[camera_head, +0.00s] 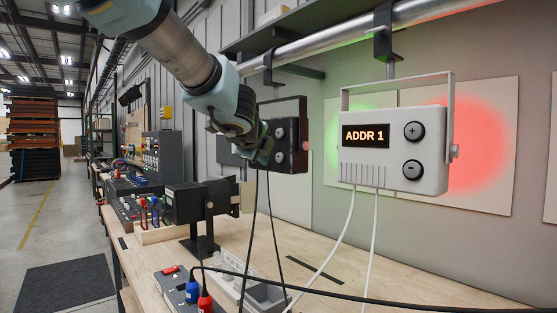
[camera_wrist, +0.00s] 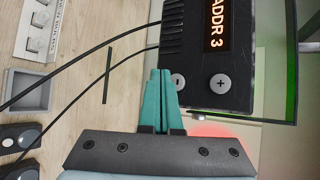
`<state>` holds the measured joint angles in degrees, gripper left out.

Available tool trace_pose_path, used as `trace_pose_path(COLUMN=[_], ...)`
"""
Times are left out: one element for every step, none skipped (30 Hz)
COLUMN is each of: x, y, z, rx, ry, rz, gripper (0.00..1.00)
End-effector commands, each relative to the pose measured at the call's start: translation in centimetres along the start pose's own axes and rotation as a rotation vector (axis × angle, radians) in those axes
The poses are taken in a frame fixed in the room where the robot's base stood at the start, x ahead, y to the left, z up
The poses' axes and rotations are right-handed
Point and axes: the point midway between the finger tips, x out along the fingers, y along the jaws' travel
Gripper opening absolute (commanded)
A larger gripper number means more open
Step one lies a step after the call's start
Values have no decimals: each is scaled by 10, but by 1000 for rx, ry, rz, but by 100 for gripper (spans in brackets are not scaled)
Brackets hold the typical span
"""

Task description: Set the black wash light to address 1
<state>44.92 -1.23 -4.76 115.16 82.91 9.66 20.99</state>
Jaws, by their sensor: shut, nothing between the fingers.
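The black wash light (camera_head: 297,162) hangs from the rail, left of the white one. In the wrist view the black wash light (camera_wrist: 205,100) shows sideways and its display (camera_wrist: 215,30) reads ADDR 3. Its minus button (camera_wrist: 179,82) and plus button (camera_wrist: 220,85) are round and grey. My gripper (camera_wrist: 162,72) is shut and empty, its teal fingertips right beside the minus button. I cannot tell whether they touch it. In the head view my gripper (camera_head: 264,152) is at the black light's left side and hides its display.
A white wash light (camera_head: 425,178) reading ADDR 1 hangs to the right, with plus and minus buttons. Cables hang from both lights over the wooden bench (camera_head: 330,275). A blue-and-red connector box (camera_head: 178,285) and a black lamp on a stand (camera_head: 186,203) stand on the bench.

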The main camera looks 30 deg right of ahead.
Motion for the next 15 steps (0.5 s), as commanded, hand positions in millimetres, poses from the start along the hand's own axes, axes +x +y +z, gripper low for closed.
trace_pose_path(x=[-4,-6,-8,-10,-12,-15,-16,-18,-20,-21,-22,-22,-22,-22,-22], y=[3,4,6,8,9,11,12,13,14,15,16,16,16,17,17], z=[3,4,7,8,10,12,13,14,15,15,16,16,16,16,16], rx=[-1,-1,0,0,0,0,0,0,0,0,1,1,1,1,1], ry=[-2,-1,-1,-2,-2,-2,-2,-2,-1,-1,0,0,0,1,1], rz=[-1,0,0,-1,-1,0,0,0,0,-1,-1,-1,-1,0,0], gripper=[0,0,0,0,0,0,0,0,0,0,0,0,0,0,0])
